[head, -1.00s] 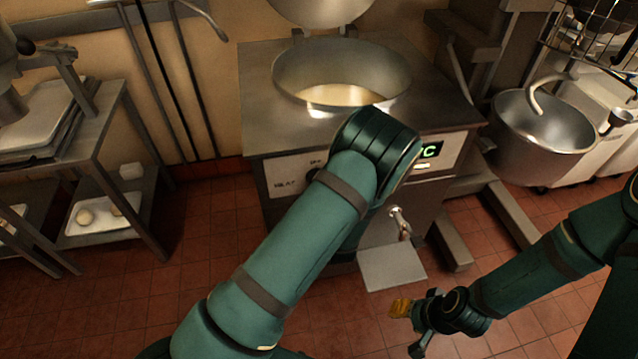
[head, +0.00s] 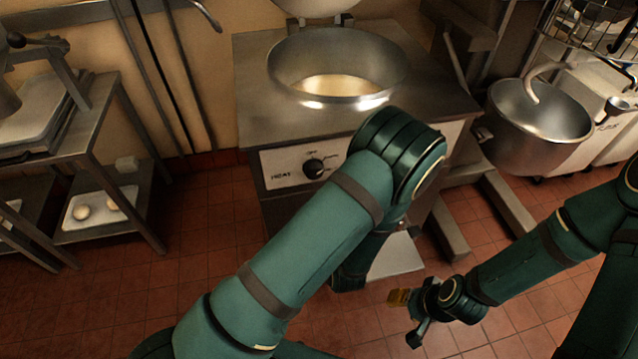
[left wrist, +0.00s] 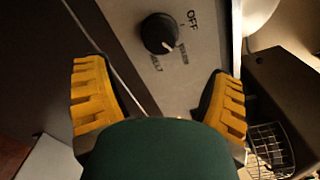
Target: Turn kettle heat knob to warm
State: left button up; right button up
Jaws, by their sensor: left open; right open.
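The black round heat knob (head: 313,168) is on the white panel (head: 275,166) at the kettle's front, beside the word HEAT. The steel kettle (head: 283,72) stands open with pale liquid inside. In the left wrist view the knob (left wrist: 160,33) has a white pointer mark toward the lower right; the label OFF is up and right of it, and smaller blurred labels are below. My left gripper (left wrist: 154,72) is open, yellow fingers spread and empty, with the knob beyond the gap; it is hidden behind my arm in the head view. My right gripper (head: 407,318) is open and empty, low at right.
A steel mixer bowl (head: 540,125) stands right of the kettle. Shelves with trays (head: 90,212) stand at left. A pale plate (head: 400,255) is low before the kettle, partly behind my left arm. The tiled floor (head: 200,270) at left is clear.

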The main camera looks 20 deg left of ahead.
pick_arm(q)
jog(key=v, duration=0.3)
jog(key=shift+s+d, duration=0.15)
jog(key=shift+s, duration=0.05)
dwell(0.3)
